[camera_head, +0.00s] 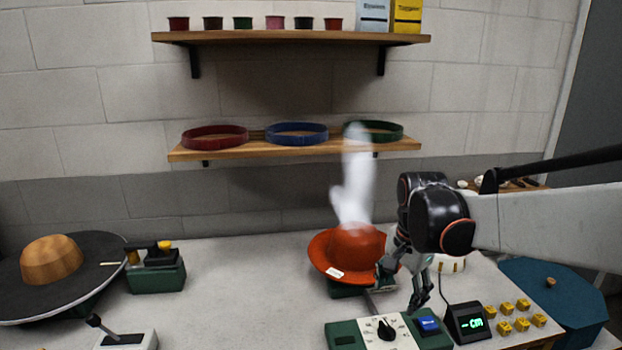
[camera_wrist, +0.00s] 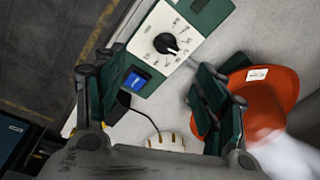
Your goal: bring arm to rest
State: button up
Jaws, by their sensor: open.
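My gripper (camera_head: 402,279) is above the right part of the table (camera_head: 235,270), just right of an orange hat (camera_head: 330,252). Its two fingers are spread apart with nothing between them, as the wrist view (camera_wrist: 165,108) shows. The orange hat sits on a green base with a small white tag on its brim, and white steam rises from it. In the wrist view the orange hat (camera_wrist: 270,98) is partly hidden behind one finger. My arm reaches in from the right edge of the head view.
A green control box (camera_head: 345,335) with a dial and blue button stands at the front, beside a small display (camera_head: 467,321) and several yellow buttons. A grey-brimmed hat form (camera_head: 95,262) and green tool (camera_head: 157,275) are at left. The table's middle-left is clear.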

jog(key=s+r+n+t, duration=0.2)
jog(key=s+n+t, duration=0.3)
jog(key=s+n, duration=0.6)
jog(key=s, duration=0.8)
jog(key=shift+a+t, duration=0.3)
jog(key=shift+t, duration=0.1)
